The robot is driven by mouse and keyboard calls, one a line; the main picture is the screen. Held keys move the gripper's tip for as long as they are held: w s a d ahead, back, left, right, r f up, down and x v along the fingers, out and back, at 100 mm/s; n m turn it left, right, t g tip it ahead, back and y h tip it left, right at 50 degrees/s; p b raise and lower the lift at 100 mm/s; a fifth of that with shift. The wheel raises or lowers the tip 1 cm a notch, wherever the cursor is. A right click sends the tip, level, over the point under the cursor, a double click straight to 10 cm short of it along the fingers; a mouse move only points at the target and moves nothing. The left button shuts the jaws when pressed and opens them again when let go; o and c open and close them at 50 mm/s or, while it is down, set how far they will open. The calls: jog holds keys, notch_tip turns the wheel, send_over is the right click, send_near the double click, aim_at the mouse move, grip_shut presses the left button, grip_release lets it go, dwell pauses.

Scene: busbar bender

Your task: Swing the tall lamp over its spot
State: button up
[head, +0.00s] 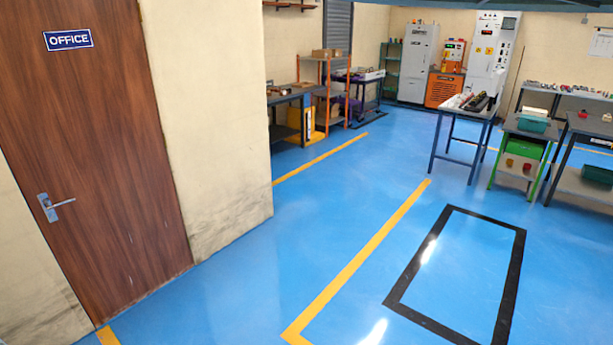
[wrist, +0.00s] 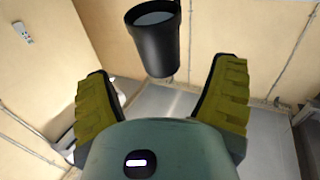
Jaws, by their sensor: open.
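My gripper (wrist: 162,76) shows in the wrist view, its two olive ribbed fingers spread wide apart with nothing held between them. A black, cup-shaped thing with a grey round face (wrist: 156,45) shows beyond the fingertips at the top middle. I cannot tell whether it is part of a lamp or how far off it is. No tall lamp can be made out in the head view, and my gripper does not show there.
A brown office door (head: 95,150) stands at the left. Blue floor with a yellow line (head: 365,255) and a black rectangle outline (head: 400,285) is clear in front. A blue-legged table (head: 450,110), a green-legged bench (head: 525,150) and cabinets (head: 415,65) stand farther back.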

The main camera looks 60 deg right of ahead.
jog(key=p+x, duration=0.2)
jog(key=x, duration=0.2)
jog(key=shift+r, duration=0.2)
jog(key=shift+p+x, duration=0.3)
jog(key=shift+x, duration=0.75)
jog(key=shift+f, duration=0.2)
jog(key=c, duration=1.3)
jog(key=shift+w+d, duration=0.1)
jog(key=shift+f+b, duration=0.15)
jog(key=shift+b, duration=0.45)
